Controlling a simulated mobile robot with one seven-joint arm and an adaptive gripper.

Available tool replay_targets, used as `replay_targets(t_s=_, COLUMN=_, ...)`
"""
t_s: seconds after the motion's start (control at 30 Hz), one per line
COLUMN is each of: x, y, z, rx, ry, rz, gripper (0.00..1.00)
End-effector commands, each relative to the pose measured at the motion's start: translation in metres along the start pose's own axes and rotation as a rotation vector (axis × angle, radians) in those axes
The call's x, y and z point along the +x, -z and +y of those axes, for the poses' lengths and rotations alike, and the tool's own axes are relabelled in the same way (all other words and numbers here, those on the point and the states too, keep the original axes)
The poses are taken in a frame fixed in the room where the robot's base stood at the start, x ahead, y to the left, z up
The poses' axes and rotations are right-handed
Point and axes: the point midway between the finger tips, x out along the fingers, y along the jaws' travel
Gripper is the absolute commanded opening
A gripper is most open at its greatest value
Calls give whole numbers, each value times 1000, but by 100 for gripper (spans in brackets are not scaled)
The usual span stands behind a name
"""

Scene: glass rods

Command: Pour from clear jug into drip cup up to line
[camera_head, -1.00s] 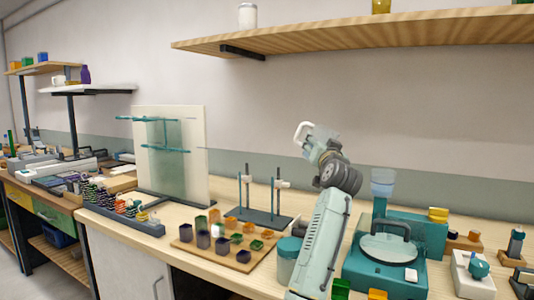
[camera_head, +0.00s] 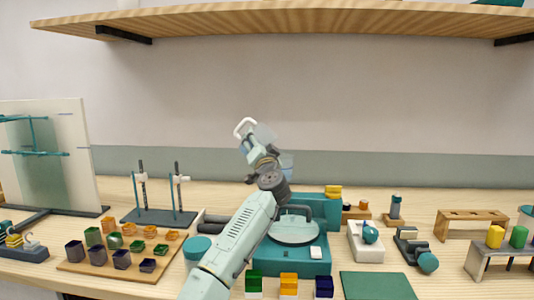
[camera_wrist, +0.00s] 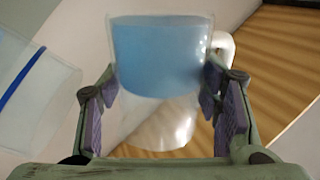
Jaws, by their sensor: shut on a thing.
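My gripper (camera_head: 256,152) is shut on the clear jug (camera_head: 264,134), raised above the bench. The jug looks tilted, with its white handle (camera_head: 245,127) up and to the left. In the wrist view the jug (camera_wrist: 160,55) sits between my fingers (camera_wrist: 162,88) and holds blue liquid. The clear drip cup (camera_head: 287,163) stands at the teal machine, just right of my gripper and partly hidden by it. The wrist view shows the cup (camera_wrist: 30,95) at the left edge, with a blue line around it. I see no stream between them, and the cup's level is unclear.
The teal machine (camera_head: 318,207) with a round plate stands under my arm. A board of small pots (camera_head: 75,265) and a two-post stand (camera_head: 160,215) are at left. Small devices and a wooden rack (camera_head: 472,222) are at right. A wooden shelf (camera_head: 300,20) hangs above.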

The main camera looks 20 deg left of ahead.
Motion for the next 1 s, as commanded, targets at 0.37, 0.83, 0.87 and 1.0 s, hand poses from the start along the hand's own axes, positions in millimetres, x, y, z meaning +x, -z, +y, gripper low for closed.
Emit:
replay_targets(t_s=0.37, x=-1, y=1, z=-5, rx=41, ry=1, rz=18, gripper=23)
replay_targets(t_s=0.83, x=-1, y=1, z=-5, rx=41, ry=1, rz=17, gripper=23)
replay_targets(t_s=0.87, x=-1, y=1, z=-5, rx=41, ry=1, rz=17, gripper=23)
replay_targets(t_s=1.0, x=-1, y=1, z=-5, rx=41, ry=1, rz=17, gripper=23)
